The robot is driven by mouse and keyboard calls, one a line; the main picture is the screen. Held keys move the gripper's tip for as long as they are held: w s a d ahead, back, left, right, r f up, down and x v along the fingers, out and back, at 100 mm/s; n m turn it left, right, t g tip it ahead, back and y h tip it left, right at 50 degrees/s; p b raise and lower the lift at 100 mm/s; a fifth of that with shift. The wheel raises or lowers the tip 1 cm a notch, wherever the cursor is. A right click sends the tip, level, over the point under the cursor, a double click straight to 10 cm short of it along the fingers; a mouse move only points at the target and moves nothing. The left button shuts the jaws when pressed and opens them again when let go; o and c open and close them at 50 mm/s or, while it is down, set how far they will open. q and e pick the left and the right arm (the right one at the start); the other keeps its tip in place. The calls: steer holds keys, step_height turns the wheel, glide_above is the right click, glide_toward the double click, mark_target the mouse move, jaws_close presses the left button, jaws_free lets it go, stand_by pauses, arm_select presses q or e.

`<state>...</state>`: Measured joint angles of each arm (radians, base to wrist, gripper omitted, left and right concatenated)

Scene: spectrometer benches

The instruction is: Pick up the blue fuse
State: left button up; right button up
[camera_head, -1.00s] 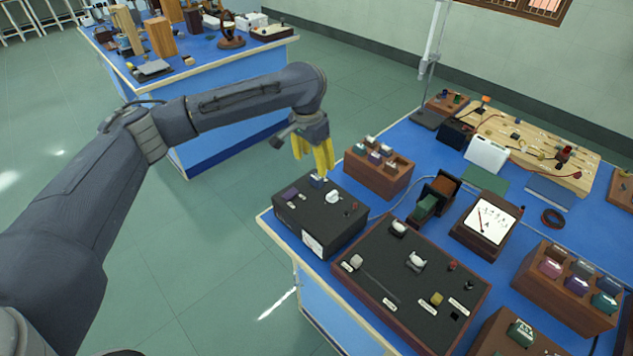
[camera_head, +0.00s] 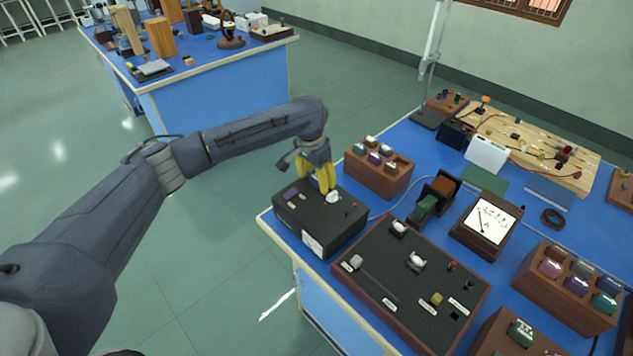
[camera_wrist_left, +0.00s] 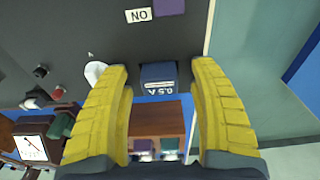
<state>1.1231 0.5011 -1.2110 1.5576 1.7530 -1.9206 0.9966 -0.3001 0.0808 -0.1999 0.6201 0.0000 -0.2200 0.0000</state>
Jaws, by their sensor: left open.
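The blue fuse (camera_wrist_left: 158,78), a small dark blue block with a "0.5 A" label, sits at the edge of the black box (camera_head: 309,235). In the left wrist view it lies between the two yellow fingers of my left gripper (camera_wrist_left: 158,72), with a gap on each side. In the head view my left gripper (camera_head: 322,187) points down over the back of the box, and its fingers hide the fuse. The gripper is open and holds nothing. My right gripper is not in view.
A white knob (camera_head: 333,197) and a purple block (camera_head: 291,194) are on the box near the fingers. A wooden block (camera_head: 379,178) with several small capped pieces stands just behind. A larger black panel (camera_head: 400,300) lies at front right. The floor to the left is clear.

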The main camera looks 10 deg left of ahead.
mark_target(316, 177)
arm_select(q)
steer(key=shift+c, duration=0.2)
steer(key=c, duration=1.2)
steer(key=shift+r, duration=0.1)
step_height(316, 177, up, 23)
steer(key=shift+f, duration=0.15)
stand_by(0.6)
